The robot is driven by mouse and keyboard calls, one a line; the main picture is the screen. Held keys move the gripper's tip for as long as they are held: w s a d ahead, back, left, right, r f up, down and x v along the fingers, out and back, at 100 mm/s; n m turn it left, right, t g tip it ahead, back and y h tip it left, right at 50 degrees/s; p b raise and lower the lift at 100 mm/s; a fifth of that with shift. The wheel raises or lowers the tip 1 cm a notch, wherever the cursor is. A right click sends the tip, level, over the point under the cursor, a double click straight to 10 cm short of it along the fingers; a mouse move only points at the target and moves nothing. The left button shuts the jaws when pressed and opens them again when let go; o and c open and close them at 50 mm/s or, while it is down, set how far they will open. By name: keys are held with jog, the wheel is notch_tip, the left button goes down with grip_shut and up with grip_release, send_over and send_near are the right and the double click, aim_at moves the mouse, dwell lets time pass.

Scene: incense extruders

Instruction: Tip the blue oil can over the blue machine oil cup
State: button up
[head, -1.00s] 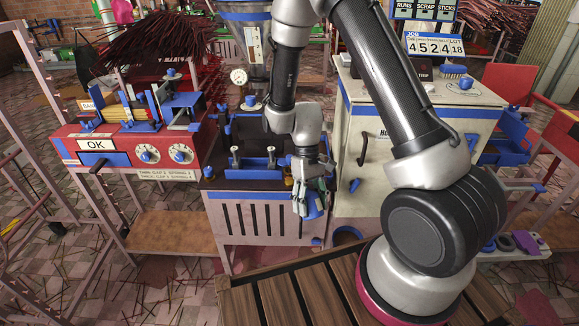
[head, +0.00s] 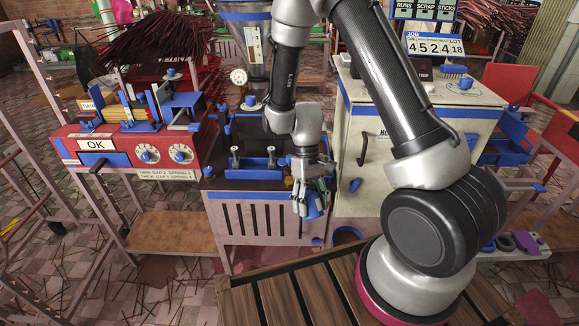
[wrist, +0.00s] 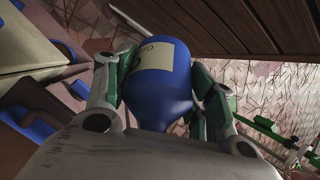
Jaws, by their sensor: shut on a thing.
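The blue oil can (wrist: 160,92) with a cream label fills the middle of the wrist view. My gripper (head: 306,198) is shut on it, with one green-grey finger on each side of the can. In the head view the can (head: 317,206) shows only partly, behind the fingers, at the right front of the machine (head: 255,216) with dark slots and a blue band. The can's spout is not clear in either view. A small amber fitting (head: 289,181) sits at that machine's right edge, just left of my gripper. I cannot tell whether it is the oil cup.
A red machine (head: 110,170) marked OK stands at left. A cream cabinet (head: 375,190) with a dark handle stands close right of my gripper. A slatted wooden deck (head: 285,300) lies in front. Incense racks fill the back.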

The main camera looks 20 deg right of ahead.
aim_at(312, 195)
jog(key=shift+s+r+g, duration=0.1)
jog(key=shift+r+g, duration=0.4)
jog(key=shift+r, duration=0.15)
dwell(1.4)
jog(key=shift+r+g, duration=0.5)
jog(key=shift+r, duration=0.15)
dwell(1.2)
jog(key=shift+r+g, duration=0.5)
jog(key=shift+r, duration=0.1)
jog(key=shift+f+t, duration=0.9)
jog(key=shift+f, duration=0.1)
